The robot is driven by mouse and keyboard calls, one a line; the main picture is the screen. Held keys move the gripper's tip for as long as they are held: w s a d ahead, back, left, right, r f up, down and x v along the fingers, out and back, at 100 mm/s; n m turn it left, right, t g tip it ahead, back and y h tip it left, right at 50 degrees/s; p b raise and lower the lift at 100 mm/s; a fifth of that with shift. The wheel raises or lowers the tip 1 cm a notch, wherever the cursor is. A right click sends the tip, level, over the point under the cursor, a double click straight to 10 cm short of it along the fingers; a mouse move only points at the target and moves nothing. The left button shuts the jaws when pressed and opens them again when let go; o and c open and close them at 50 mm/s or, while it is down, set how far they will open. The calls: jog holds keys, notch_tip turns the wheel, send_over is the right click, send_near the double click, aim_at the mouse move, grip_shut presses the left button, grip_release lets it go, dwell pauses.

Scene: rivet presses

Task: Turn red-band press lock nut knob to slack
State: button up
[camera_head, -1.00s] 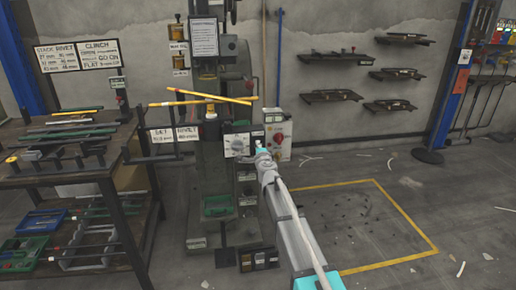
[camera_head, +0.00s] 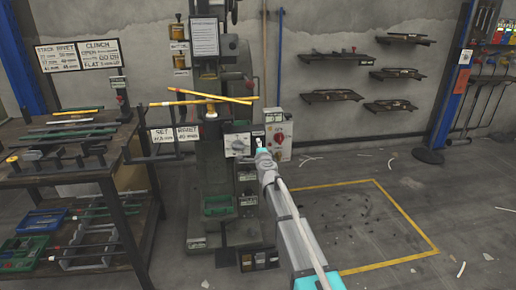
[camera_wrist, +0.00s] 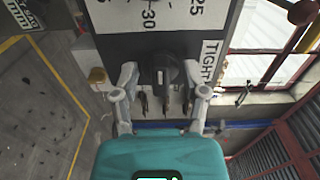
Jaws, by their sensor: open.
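A dark lock nut knob (camera_wrist: 164,68) sits on the press face under the numbered dial (camera_wrist: 150,14) in the wrist view. A "TIGHT" label (camera_wrist: 212,62) is to its right. My gripper (camera_wrist: 160,80) is open, with one finger on each side of the knob; I cannot tell whether they touch it. In the head view my gripper (camera_head: 261,145) is at the right of the press (camera_head: 210,170), beside its white dial plate (camera_head: 237,145). The knob is hidden there, and I cannot make out a red band.
A dark rack (camera_head: 120,185) with tools and trays stands left of the press. A grey box (camera_head: 284,135) with a red knob is just right of my gripper. Wall shelves (camera_head: 331,96) hang behind. The yellow-marked floor (camera_head: 365,220) at right is mostly clear.

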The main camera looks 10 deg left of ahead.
jog(key=shift+s, duration=0.1)
jog(key=v, duration=1.2)
dwell(0.4)
